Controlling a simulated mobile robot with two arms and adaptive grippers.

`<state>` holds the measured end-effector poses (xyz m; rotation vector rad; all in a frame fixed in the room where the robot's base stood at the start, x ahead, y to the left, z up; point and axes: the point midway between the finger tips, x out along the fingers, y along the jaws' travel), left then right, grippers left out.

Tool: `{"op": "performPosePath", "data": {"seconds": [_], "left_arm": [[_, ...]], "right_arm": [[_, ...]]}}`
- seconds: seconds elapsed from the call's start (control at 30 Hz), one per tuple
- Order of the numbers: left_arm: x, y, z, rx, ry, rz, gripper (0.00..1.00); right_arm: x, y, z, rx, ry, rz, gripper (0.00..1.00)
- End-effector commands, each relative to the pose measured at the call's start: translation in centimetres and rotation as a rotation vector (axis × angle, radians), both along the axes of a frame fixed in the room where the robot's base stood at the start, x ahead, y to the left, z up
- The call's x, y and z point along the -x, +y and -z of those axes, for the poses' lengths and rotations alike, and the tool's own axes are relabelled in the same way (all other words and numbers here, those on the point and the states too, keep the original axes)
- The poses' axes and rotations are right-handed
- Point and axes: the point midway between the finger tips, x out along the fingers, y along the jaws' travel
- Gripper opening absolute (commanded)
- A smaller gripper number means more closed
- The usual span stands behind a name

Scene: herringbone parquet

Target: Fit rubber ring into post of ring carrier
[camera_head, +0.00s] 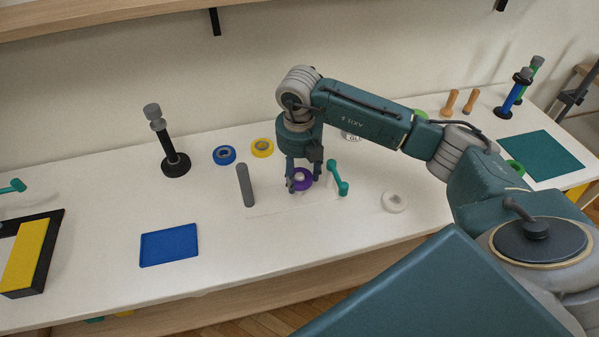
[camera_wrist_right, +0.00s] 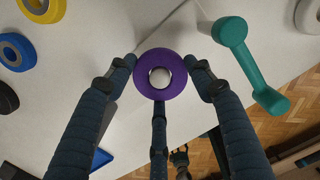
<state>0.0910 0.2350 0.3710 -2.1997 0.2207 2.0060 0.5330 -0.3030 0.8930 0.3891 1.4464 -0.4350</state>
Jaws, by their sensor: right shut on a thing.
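Blue (camera_head: 224,155) and yellow (camera_head: 262,148) rings lie behind left, a white ring (camera_head: 394,202) at right. A dark stand (camera_head: 175,162) is back left. A blue tray (camera_head: 169,246) and black-yellow box (camera_head: 28,255) are at left. Table is clear in front.

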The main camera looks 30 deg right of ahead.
Motion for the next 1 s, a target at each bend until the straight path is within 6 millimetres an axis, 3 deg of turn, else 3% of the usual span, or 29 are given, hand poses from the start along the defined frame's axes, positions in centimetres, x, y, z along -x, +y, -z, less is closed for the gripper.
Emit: {"op": "performPosePath", "data": {"seconds": [1.0], "left_arm": [[0.0,0.0,2.1,0.0,0.0,0.0,0.74]], "right_arm": [[0.0,0.0,2.7,-0.001,-0.001,0.0,0.26]]}}
